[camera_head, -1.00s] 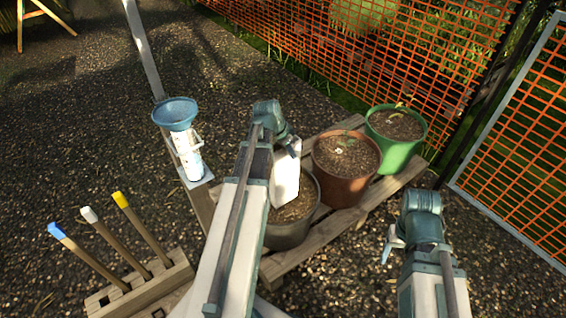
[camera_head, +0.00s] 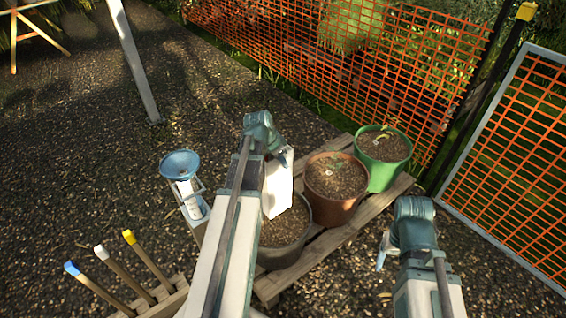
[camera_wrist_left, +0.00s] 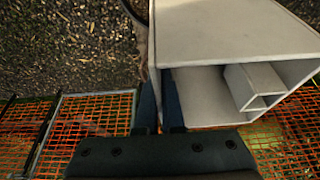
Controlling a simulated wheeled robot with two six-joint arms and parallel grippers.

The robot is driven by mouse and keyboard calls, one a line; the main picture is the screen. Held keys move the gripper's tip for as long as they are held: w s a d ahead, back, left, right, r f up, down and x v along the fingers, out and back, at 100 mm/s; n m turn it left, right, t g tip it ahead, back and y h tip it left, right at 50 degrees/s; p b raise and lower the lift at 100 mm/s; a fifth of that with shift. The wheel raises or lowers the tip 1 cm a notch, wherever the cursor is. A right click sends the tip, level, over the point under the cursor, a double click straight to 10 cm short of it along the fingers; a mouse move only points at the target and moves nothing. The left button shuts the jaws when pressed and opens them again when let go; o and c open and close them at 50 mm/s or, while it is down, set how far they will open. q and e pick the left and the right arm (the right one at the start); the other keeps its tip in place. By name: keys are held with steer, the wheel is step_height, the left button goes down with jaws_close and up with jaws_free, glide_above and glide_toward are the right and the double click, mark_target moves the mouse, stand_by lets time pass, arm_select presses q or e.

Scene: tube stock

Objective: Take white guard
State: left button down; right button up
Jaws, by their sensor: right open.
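The white guard (camera_head: 277,192) is a hollow, box-like sleeve. My left gripper (camera_head: 285,158) holds it upright by one wall. In the left wrist view the guard (camera_wrist_left: 225,35) fills the upper right, with its open end toward the camera and a smaller square channel inside. The left gripper's fingers (camera_wrist_left: 160,108) lie either side of its near wall. In the head view the guard overlaps the back of the dark pot (camera_head: 283,257); I cannot tell whether they touch. My right gripper (camera_head: 383,250) is open and empty, right of the pallet.
A brown pot (camera_head: 322,203) and a green pot (camera_head: 375,179) stand on a wooden pallet (camera_head: 338,238). A blue funnel (camera_head: 180,163) stands on the left. A wooden block (camera_head: 168,303) holds stakes tipped blue, white and yellow. Orange mesh fencing (camera_head: 300,55) runs behind; gravel lies open at left.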

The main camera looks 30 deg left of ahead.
step_height(320, 180, up, 29)
steer(key=p, duration=2.8)
steer(key=shift+f, duration=0.15)
